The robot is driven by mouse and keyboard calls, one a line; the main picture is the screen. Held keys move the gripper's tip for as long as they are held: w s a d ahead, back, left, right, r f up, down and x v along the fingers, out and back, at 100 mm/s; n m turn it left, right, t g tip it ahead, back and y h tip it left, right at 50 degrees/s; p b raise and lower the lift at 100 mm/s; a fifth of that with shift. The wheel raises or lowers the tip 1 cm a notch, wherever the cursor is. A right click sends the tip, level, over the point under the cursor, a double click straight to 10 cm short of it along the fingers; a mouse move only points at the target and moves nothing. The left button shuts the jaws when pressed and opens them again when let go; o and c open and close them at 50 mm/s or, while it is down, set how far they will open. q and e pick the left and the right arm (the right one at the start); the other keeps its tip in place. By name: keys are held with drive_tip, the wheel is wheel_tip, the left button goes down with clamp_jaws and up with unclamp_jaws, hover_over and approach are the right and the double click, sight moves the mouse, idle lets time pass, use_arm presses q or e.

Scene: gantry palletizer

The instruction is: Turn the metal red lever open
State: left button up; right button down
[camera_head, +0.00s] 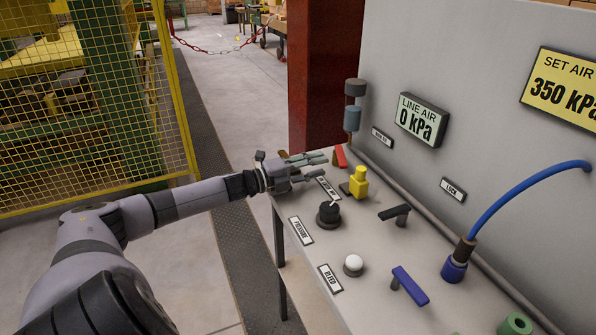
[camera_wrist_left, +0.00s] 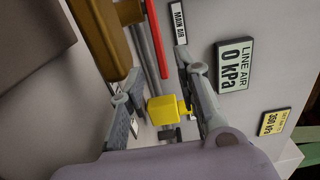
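The red lever (camera_head: 340,156) stands near the far left end of the grey panel top, below a MAIN AIR label. In the left wrist view it is a long, thin red bar (camera_wrist_left: 156,38) in the gap between the fingers' lines, with space on both sides. My left gripper (camera_head: 318,165) reaches in from the left over the panel's edge, its fingers apart and pointing at the lever. In the left wrist view the gripper (camera_wrist_left: 160,66) is open and holds nothing. I cannot tell whether a finger touches the lever. My right gripper is not in view.
A yellow valve piece (camera_head: 358,182) stands close beside the fingers. A black knob (camera_head: 329,213), black handle (camera_head: 395,213), white button (camera_head: 353,262) and blue lever (camera_head: 409,286) are nearer. The LINE AIR display (camera_head: 422,120) reads 0 kPa. A red post (camera_head: 325,70) stands behind.

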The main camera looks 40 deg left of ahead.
use_arm(q)
drive_tip(key=shift+v, duration=2.6)
